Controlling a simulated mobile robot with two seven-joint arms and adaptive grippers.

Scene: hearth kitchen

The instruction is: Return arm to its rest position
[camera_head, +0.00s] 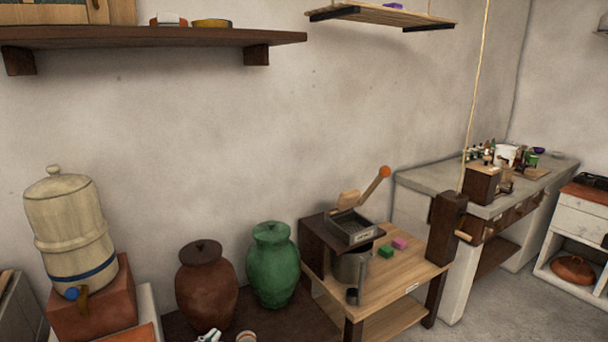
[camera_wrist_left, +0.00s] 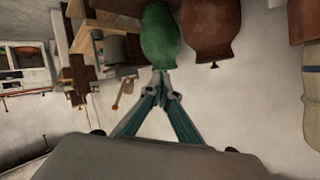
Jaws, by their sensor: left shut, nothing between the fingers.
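My left gripper (camera_head: 208,336) barely shows at the bottom edge of the head view, in front of the brown jar and left of the green jar. In the left wrist view its fingers (camera_wrist_left: 162,91) come together at the tips, with nothing between them. That view is turned upside down. The green jar (camera_wrist_left: 161,40) shows just beyond the fingertips, and the brown jar (camera_wrist_left: 212,28) is beside it. I see no contact with either jar. My right gripper is in neither view.
The green jar (camera_head: 273,265) and lidded brown jar (camera_head: 206,285) stand near a wooden table (camera_head: 418,267) with a metal pot (camera_head: 350,268). A beige water dispenser (camera_head: 68,225) is at left. A dark shelf (camera_head: 150,37) juts out above. Open floor lies at lower right.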

